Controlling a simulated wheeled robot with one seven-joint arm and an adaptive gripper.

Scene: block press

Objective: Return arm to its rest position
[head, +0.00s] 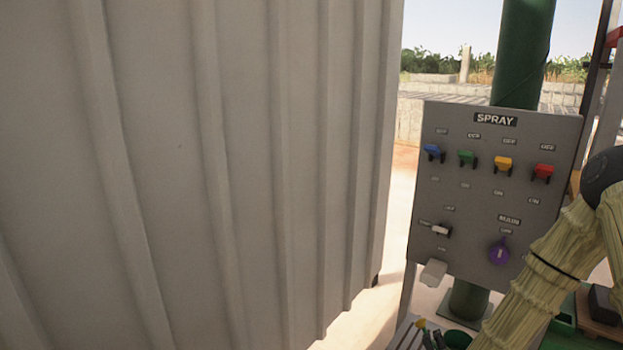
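My arm (560,255) shows at the right edge as pale yellow, ribbed links with a dark joint near the top. It crosses in front of the lower right part of the control panel. My gripper is not in view, so its opening and what it may hold cannot be seen.
A grey SPRAY panel (468,190) with blue, green, yellow and red switches and a purple knob (499,251) stands before a green post (523,50). A ribbed grey metal wall (180,150) fills the left. Green and dark items (460,339) sit at the lower right.

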